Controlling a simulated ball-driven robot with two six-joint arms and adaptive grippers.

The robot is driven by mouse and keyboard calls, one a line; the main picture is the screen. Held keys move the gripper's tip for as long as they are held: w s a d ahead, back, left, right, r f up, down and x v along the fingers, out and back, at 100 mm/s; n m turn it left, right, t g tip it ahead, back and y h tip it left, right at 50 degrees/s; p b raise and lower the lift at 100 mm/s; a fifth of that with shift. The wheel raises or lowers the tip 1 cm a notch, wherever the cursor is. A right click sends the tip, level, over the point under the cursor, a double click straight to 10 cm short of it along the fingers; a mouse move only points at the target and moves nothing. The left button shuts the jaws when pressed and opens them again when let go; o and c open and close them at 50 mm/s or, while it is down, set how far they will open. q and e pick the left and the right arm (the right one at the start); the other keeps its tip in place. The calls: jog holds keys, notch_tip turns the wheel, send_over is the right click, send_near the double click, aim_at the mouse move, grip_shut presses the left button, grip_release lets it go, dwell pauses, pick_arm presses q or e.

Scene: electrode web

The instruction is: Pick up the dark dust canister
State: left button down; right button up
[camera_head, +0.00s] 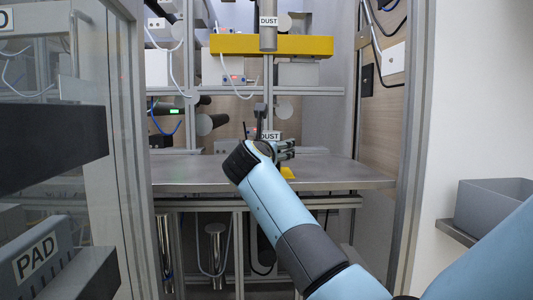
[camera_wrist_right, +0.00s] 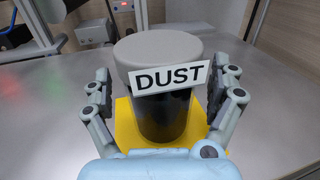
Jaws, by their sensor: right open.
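The dark dust canister (camera_wrist_right: 165,112) stands upright in the right wrist view, with a grey lid and a white label reading DUST. It stands on a yellow patch (camera_wrist_right: 123,115) on the metal table. My right gripper (camera_wrist_right: 163,98) is open, with one finger on each side of the canister. A small gap shows between the fingers and its body. In the head view my right gripper (camera_head: 284,150) reaches over the table, and a DUST label (camera_head: 269,135) shows just above it; the canister's body is mostly hidden there by my arm. My left gripper is not in view.
The metal table (camera_head: 190,174) is mostly clear. A yellow beam (camera_head: 300,45) and a grey cylinder labelled DUST (camera_head: 268,38) hang above. Frame posts stand on both sides of the opening. A grey bin (camera_head: 490,205) is at right, a PAD-labelled rack (camera_head: 38,258) at left.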

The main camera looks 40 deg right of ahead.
jog(key=c, duration=1.5)
jog(key=shift+c, duration=0.7)
jog(key=shift+r, duration=0.15)
